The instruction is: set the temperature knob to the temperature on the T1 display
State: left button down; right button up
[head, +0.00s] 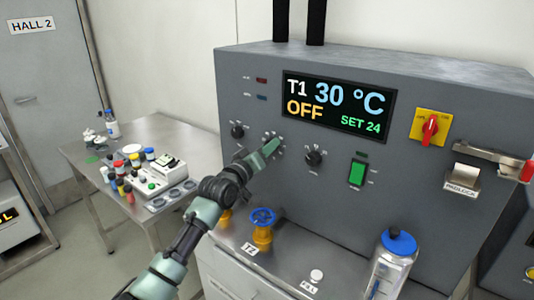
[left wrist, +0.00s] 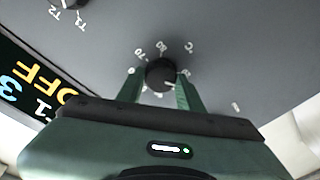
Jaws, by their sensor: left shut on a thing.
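The display (head: 338,107) on the grey panel reads T1 30 °C in blue, OFF in orange and SET 24 in green. My left gripper (head: 270,147) is at the panel, left of and below the display, and covers most of the temperature knob in the head view. In the left wrist view the black temperature knob (left wrist: 161,74) sits between the two green fingers (left wrist: 159,92), which are shut on it. Scale marks such as 70, 80 and °C show around it. The exact pointer setting is hard to read. My right gripper is not in view.
Another knob (head: 313,158) is just right of my gripper, and a further knob (head: 237,131) is to its left. A green switch (head: 357,173), a red rotary switch (head: 431,128) and a blue-topped valve (head: 262,217) are nearby. A side table (head: 150,132) holds small items.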

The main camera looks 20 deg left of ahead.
pick_arm(q)
jog(key=shift+f+m+b, duration=0.2)
jog(key=shift+m+b, duration=1.1)
jog(key=shift+m, duration=1.3)
jog(key=shift+h, duration=0.4)
jog(key=c, duration=0.9)
grip_release()
